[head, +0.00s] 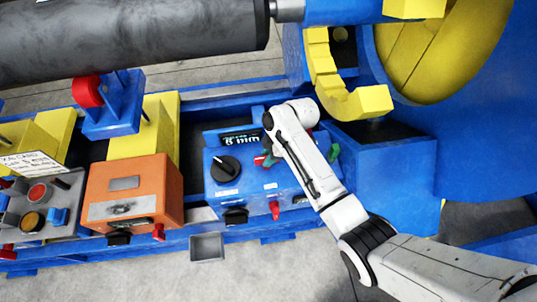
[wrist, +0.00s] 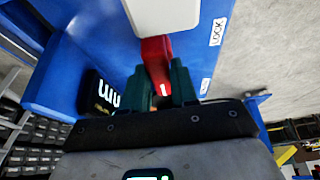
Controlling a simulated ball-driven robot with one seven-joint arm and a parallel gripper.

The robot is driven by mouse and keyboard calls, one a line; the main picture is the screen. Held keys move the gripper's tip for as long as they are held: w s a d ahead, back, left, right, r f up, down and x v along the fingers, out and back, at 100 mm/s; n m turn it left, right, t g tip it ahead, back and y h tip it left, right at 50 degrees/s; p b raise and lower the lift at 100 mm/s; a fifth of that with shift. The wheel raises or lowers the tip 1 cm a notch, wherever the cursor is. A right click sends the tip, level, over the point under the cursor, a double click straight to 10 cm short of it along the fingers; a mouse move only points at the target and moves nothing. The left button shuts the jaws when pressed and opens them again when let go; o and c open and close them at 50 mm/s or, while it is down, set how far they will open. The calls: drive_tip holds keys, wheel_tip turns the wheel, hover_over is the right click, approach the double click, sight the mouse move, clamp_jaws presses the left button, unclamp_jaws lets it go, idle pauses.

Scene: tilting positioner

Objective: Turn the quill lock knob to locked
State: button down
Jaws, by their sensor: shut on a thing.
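The red quill lock knob (wrist: 156,58) is a bar-shaped handle on the blue control box (head: 222,193). In the wrist view my gripper (wrist: 162,84) has its two green fingers shut on the knob, one on each side. A white label reading LOCK (wrist: 217,31) is to the right of the knob, apart from it. A second small label (wrist: 205,86) is lower down.
The box also carries a black dial (head: 225,168), a dark display (head: 240,138) and a red lever (head: 274,210) below. An orange box (head: 132,195) stands to the left. A grey cylinder (head: 130,40) and a yellow-blue ring (head: 440,50) are above. The floor in front is mostly clear.

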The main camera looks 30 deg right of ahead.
drive_tip(key=shift+m, duration=0.3)
drive_tip(key=m+p, duration=0.1)
drive_tip(key=m+t+p, duration=0.1)
drive_tip(key=shift+s+a+r+m+h, duration=0.1)
drive_tip(key=shift+s+m+h, duration=0.05)
drive_tip(key=shift+m+h, duration=0.25)
drive_tip(key=m+p, duration=0.1)
drive_tip(key=m, duration=0.1)
drive_tip(key=m+t+h+p, duration=0.1)
drive_tip(key=m, duration=0.2)
drive_tip(key=shift+a+t+h, duration=0.1)
drive_tip(key=shift+t+h, duration=0.2)
drive_tip(key=m, duration=0.2)
drive_tip(key=m+h, duration=0.1)
drive_tip(key=m, duration=0.1)
drive_tip(key=shift+a+m+t+h+p, duration=0.1)
drive_tip(key=shift+m+t+h+p, duration=0.2)
drive_tip(key=shift+m+p, duration=0.1)
drive_tip(key=m, duration=0.2)
drive_tip(key=m+h, duration=0.1)
drive_tip(key=m, duration=0.1)
drive_tip(key=shift+s+a+f+h+b, duration=0.1)
drive_tip(key=shift+s+f+h+b, duration=0.1)
drive_tip(key=shift+h+b, duration=0.15)
drive_tip(key=shift+f+m, duration=0.1)
drive_tip(key=shift+m, duration=0.3)
drive_tip(key=c, duration=1)
unclamp_jaws()
drive_tip(key=shift+o, duration=0.2)
drive_tip(key=shift+w, duration=0.1)
